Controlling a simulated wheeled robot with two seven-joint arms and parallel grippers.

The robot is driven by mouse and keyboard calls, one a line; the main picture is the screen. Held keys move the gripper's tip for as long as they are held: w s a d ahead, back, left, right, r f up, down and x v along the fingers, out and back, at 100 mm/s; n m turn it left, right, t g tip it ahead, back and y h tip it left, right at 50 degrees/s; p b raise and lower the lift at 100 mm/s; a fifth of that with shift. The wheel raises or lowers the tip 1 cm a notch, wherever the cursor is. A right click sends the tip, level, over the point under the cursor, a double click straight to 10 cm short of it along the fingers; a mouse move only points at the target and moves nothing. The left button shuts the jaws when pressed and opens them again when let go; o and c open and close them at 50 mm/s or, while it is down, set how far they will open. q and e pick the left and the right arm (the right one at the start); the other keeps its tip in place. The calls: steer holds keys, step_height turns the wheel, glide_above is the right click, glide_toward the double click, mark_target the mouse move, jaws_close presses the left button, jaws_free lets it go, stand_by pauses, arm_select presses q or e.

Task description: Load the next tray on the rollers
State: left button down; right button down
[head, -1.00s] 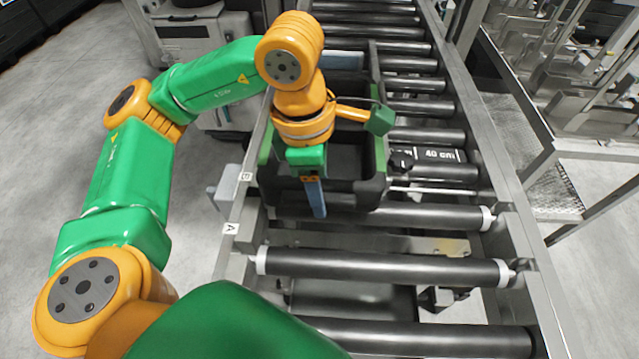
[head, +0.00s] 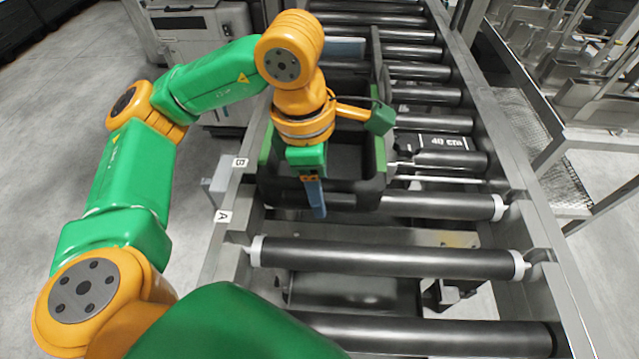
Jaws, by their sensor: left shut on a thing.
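A black open-topped tray (head: 352,192) with green strips on its sides sits on the rollers, near the conveyor's left rail. Its visible inside looks empty, but my arm hides much of it. My left gripper (head: 316,198) is at the tray's near wall, its blue finger pointing down over the rim. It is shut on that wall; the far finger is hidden. My right gripper is not in view.
Bare rollers (head: 390,258) lie on the near side of the tray, with open gaps between them. A black block with white lettering (head: 441,142) is right of the tray. Metal rails (head: 500,130) edge the conveyor. A metal rack (head: 590,70) stands at right.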

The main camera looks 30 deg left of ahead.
arm_select(q)
steer(key=shift+c, duration=0.9)
jaws_free()
